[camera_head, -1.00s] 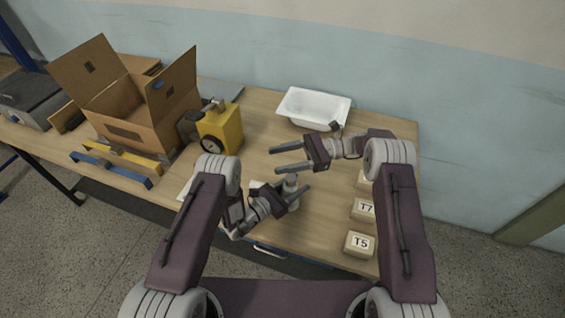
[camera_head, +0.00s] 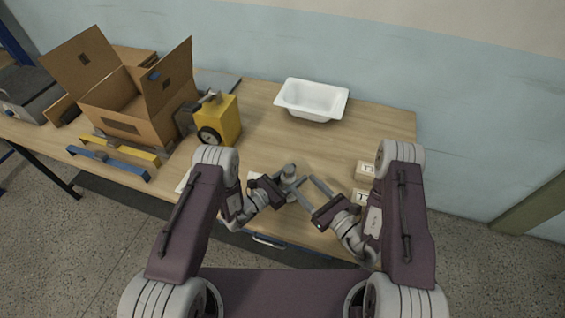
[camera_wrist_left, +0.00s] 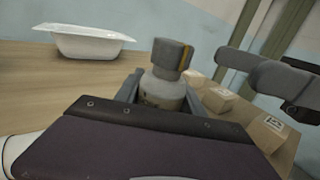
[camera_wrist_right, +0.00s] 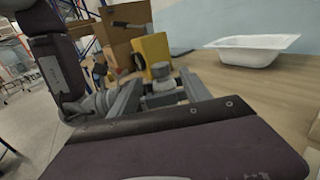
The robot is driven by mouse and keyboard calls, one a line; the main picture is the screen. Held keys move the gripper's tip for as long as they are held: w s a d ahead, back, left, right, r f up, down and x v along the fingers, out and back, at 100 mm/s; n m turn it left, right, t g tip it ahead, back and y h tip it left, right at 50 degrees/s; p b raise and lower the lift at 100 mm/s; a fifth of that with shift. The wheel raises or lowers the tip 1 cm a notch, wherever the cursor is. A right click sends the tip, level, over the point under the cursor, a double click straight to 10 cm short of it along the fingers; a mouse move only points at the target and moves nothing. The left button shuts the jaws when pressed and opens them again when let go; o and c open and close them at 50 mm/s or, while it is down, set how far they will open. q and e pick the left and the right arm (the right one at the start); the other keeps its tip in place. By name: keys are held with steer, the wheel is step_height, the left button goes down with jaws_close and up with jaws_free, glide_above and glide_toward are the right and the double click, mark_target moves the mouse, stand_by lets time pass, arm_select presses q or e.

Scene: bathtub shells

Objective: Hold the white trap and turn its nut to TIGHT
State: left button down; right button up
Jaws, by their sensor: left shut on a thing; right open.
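The white trap (camera_head: 289,182) stands upright near the table's front edge. In the left wrist view its pale body (camera_wrist_left: 163,92) is topped by a grey nut (camera_wrist_left: 172,55) with an orange mark. My left gripper (camera_head: 284,190) is shut on the trap's body, below the nut. My right gripper (camera_head: 305,186) is open and reaches in from the right. In the right wrist view its fingers lie either side of the trap, with the nut (camera_wrist_right: 160,72) in the gap. I cannot tell whether they touch it. No TIGHT mark is legible.
A white tub (camera_head: 312,101) sits at the back of the table (camera_head: 375,125). A yellow device (camera_head: 220,120) and an open cardboard box (camera_head: 120,112) stand to the left. Small labelled boxes (camera_head: 366,171) stand at the right, partly behind my right arm.

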mark_target(285, 166)
steer(key=x, duration=1.2)
steer(key=shift+w, duration=0.1)
steer(key=shift+c, duration=0.4)
jaws_close()
steer(key=n+g+y, duration=0.3)
steer(key=g, duration=0.1)
steer(key=shift+s+a+n+y, duration=0.25)
steer(key=shift+s+n+y, duration=0.05)
steer(key=shift+s+a+n+g+y, duration=0.15)
steer(key=shift+s+n+g+y, duration=0.2)
steer(key=shift+n+g, duration=0.35)
steer(key=shift+w, duration=0.1)
